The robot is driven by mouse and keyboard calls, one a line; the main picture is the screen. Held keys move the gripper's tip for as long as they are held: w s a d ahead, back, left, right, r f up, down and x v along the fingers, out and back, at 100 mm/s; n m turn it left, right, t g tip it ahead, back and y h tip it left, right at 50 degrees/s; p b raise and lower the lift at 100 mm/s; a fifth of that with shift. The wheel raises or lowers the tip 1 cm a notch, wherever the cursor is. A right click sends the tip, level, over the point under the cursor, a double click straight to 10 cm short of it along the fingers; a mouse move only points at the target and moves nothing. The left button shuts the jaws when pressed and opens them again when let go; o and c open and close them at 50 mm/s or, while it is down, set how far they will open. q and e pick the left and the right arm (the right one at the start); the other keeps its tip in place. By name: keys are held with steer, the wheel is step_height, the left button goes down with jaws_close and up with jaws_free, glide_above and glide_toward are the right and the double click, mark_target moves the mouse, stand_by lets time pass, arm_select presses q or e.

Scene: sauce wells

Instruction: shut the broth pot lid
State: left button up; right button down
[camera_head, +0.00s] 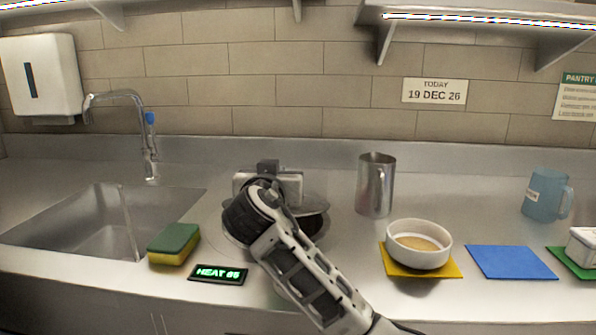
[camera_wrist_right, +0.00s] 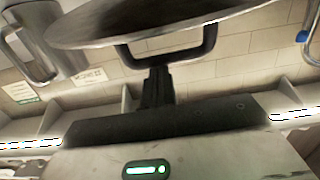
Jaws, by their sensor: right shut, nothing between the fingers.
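The broth pot (camera_head: 236,241) stands on the counter right of the sink, mostly hidden behind my right arm. Its grey metal lid (camera_head: 315,205) shows beside the arm, with a dark gap under its right part, so it looks raised or tilted; its hinge side is hidden. In the right wrist view, which is upside down, the lid (camera_wrist_right: 150,22) spans the top with its black loop handle (camera_wrist_right: 208,48). My right gripper (camera_wrist_right: 155,85) is shut and empty, with its fingertips close to the handle; whether they touch is unclear. It is over the pot in the head view (camera_head: 268,172). My left gripper is out of view.
A steel pitcher (camera_head: 375,185) stands behind right of the pot. A white bowl (camera_head: 419,259) sits on a yellow mat (camera_head: 450,268), beside a blue mat (camera_head: 512,262). A sponge (camera_head: 174,244) and a "HEAT 05" display (camera_head: 218,274) are at the left. A shelf (camera_head: 480,22) hangs above.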

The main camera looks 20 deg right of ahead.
steer(key=shift+s+a+f+b, duration=0.1)
steer(key=shift+s+f+b, duration=0.2)
steer(key=shift+f, duration=0.3)
steer(key=shift+s+a+f+b, duration=0.15)
steer(key=shift+s+f+b, duration=0.15)
steer(key=shift+f, duration=0.3)
steer(key=shift+s+a+f+b, duration=0.1)
steer(key=shift+s+f+b, duration=0.2)
steer(key=shift+f, duration=0.3)
